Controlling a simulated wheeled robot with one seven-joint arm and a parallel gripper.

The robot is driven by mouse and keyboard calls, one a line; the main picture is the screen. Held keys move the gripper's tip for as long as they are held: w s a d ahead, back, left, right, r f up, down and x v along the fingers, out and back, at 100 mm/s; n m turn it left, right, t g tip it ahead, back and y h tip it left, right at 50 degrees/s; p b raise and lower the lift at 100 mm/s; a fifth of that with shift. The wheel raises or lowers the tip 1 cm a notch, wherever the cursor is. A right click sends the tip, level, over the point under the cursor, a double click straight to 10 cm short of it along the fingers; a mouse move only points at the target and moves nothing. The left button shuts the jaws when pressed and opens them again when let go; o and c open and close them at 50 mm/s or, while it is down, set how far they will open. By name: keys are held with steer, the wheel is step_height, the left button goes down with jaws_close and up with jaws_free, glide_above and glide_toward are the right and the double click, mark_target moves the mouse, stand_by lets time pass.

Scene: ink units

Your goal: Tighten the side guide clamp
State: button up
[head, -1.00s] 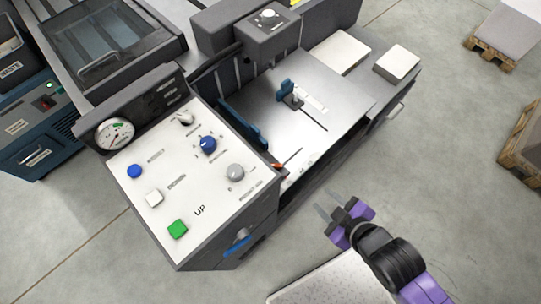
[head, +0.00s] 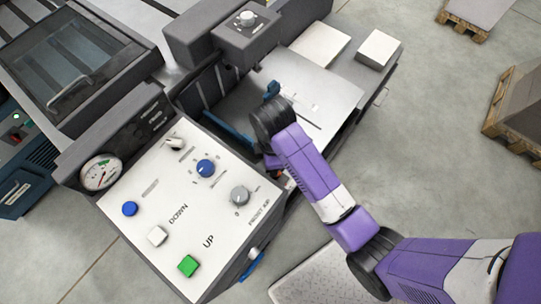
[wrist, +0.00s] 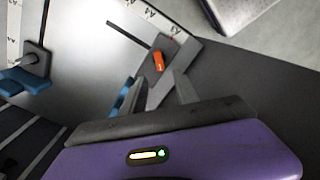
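In the wrist view a small orange lever (wrist: 158,62) stands on a grey block (wrist: 176,52) at the edge of the metal feed table, beside a slot; it looks like the side guide clamp. A blue guide piece (wrist: 121,97) is next to it, partly behind a finger. My gripper (wrist: 161,80) is open and empty, its two fingers pointing towards the lever, which shows just beyond and between the tips. I cannot tell any contact. In the head view my arm covers the gripper and most of the clamp area. A second blue guide (head: 271,89) stands farther across the table.
The white control panel (head: 182,190) with knobs and buttons is left of my arm. A dark box with a dial (head: 247,28) stands at the back. The feed table (head: 325,85) is bare metal beyond my arm. Pallets (head: 515,115) are on the floor at right.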

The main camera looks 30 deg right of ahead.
step_height(320, 180, down, 7)
steer(key=shift+f, duration=0.2)
stand_by(0.3)
jaws_close()
